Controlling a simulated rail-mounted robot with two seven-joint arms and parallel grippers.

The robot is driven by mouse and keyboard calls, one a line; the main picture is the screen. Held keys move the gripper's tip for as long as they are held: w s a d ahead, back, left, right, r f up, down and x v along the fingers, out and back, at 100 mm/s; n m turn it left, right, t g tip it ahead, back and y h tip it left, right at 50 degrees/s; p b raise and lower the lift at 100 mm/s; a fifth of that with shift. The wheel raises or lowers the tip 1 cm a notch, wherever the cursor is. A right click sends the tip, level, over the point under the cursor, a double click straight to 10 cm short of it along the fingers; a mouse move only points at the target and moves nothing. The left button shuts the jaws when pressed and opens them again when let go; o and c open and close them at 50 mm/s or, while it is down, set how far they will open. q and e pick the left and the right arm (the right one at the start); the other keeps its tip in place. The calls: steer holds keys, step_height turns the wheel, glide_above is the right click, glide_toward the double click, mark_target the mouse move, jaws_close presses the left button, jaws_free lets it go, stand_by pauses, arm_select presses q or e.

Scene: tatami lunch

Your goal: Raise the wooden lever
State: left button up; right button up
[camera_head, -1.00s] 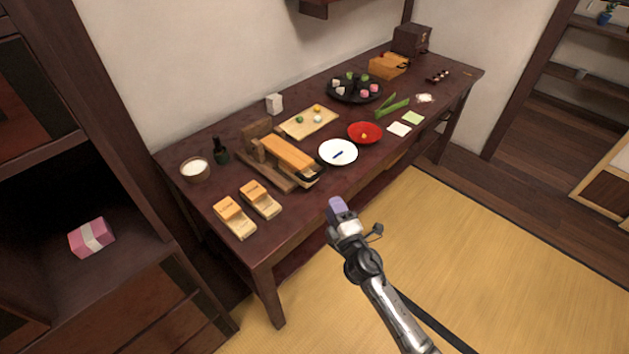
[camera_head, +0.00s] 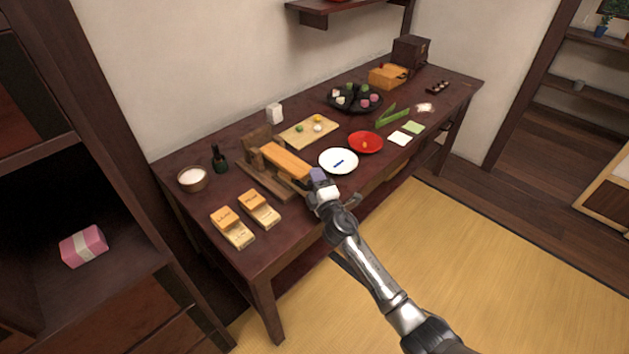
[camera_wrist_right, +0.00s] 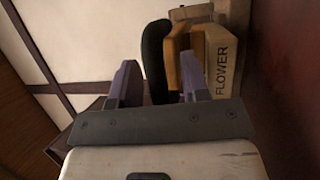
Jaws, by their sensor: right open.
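The wooden lever (camera_head: 285,161) is a light orange-brown bar lying low over a dark wooden press-like stand (camera_head: 258,180) on the table. My right gripper (camera_head: 318,176) is at the lever's front end and hides that end in the head view. In the right wrist view my right gripper (camera_wrist_right: 158,75) has its two purple fingers apart. A black curved handle (camera_wrist_right: 154,50) and the lever's orange wood (camera_wrist_right: 176,45) show between and beyond the fingers. I cannot tell whether the fingers touch them. My left gripper is not in view.
A white plate (camera_head: 327,164) lies just right of my right gripper. A bowl (camera_head: 192,179), a dark bottle (camera_head: 219,158) and a cutting board (camera_head: 296,140) are nearby. Tatami floor (camera_head: 470,250) is open in front.

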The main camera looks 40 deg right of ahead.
steer(key=shift+w, duration=0.25)
steer(key=shift+r, duration=0.15)
jaws_close()
